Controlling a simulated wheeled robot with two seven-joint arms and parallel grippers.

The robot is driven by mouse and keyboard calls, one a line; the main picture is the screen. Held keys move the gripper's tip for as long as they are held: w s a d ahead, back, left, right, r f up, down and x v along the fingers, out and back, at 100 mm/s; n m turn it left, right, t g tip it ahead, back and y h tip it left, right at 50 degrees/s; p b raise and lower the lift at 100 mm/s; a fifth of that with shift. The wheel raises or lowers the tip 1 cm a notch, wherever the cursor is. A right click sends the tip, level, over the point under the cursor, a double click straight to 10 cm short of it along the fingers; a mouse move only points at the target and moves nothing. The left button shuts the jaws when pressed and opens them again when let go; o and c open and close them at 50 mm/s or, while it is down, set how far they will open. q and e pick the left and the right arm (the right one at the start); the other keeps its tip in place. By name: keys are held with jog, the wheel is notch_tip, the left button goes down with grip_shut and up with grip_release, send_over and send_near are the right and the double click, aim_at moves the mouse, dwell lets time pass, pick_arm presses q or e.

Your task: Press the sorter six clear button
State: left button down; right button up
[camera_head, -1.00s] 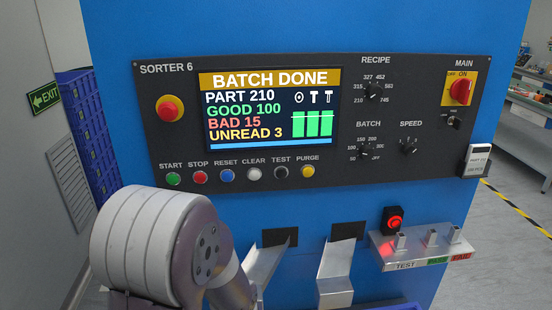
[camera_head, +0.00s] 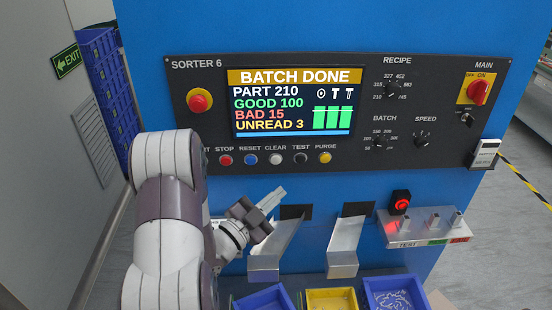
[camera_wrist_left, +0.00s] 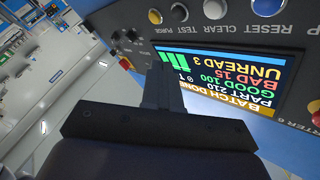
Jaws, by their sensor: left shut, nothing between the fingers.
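The clear button (camera_head: 275,159) is a pale grey-white button in the row under the screen on the SORTER 6 panel. It sits between the blue reset button (camera_head: 250,160) and the black test button (camera_head: 301,158). My left gripper (camera_head: 280,192) is shut and empty, below the clear button and apart from it in the picture; its depth from the panel is hard to judge. In the left wrist view the panel is upside down, with the clear button (camera_wrist_left: 214,9) at the top edge and the shut fingers (camera_wrist_left: 165,88) below it. My right gripper is not in view.
The screen (camera_head: 290,103) reads BATCH DONE. A red stop knob (camera_head: 199,100) is left of it; the yellow purge button (camera_head: 325,158) is right of test. Below are two metal chutes (camera_head: 343,245), a lit test shelf (camera_head: 425,232) and blue and yellow bins (camera_head: 331,299).

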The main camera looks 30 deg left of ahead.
aim_at(276, 160)
pick_arm(q)
jog(key=shift+w+a, duration=0.1)
jog(key=w+a, duration=0.4)
jog(key=w, duration=0.3)
jog(key=shift+w+a, duration=0.2)
dwell(0.3)
dwell(1.9)
jog(key=shift+w+a, duration=0.2)
jog(key=shift+w, duration=0.15)
